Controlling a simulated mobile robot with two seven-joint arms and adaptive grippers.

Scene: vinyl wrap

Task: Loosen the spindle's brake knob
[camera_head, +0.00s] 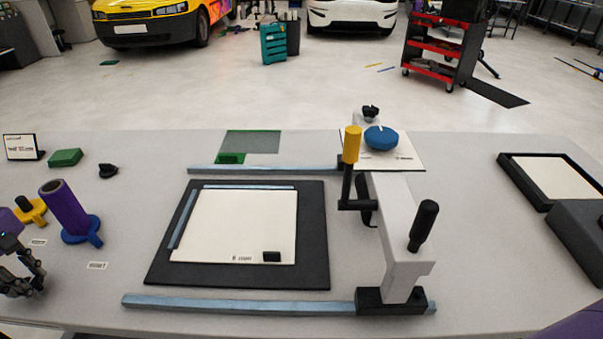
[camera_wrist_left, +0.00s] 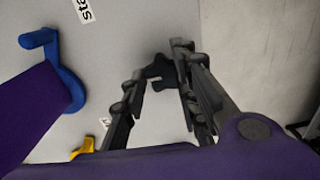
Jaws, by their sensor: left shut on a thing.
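My left gripper (camera_head: 24,268) is at the left edge of the table, low over the surface. The left wrist view shows its two fingers (camera_wrist_left: 158,84) closed around a small black knob (camera_wrist_left: 158,66). In the head view the fingers hide this knob, and what it is mounted on cannot be made out. A purple roll (camera_head: 64,206) stands on a blue base with a short arm (camera_head: 82,233), to the right of the gripper. This blue base (camera_wrist_left: 68,85) also shows at the left of the left wrist view. My right gripper is not in view.
A yellow piece with a black top (camera_head: 30,210) stands just behind the gripper. A black mat (camera_head: 313,250) with a white sheet lies mid-table, by blue-grey rails (camera_head: 240,303). A grey arm with a black handle (camera_head: 425,222) stands right of it. A black tray (camera_head: 520,172) is far right.

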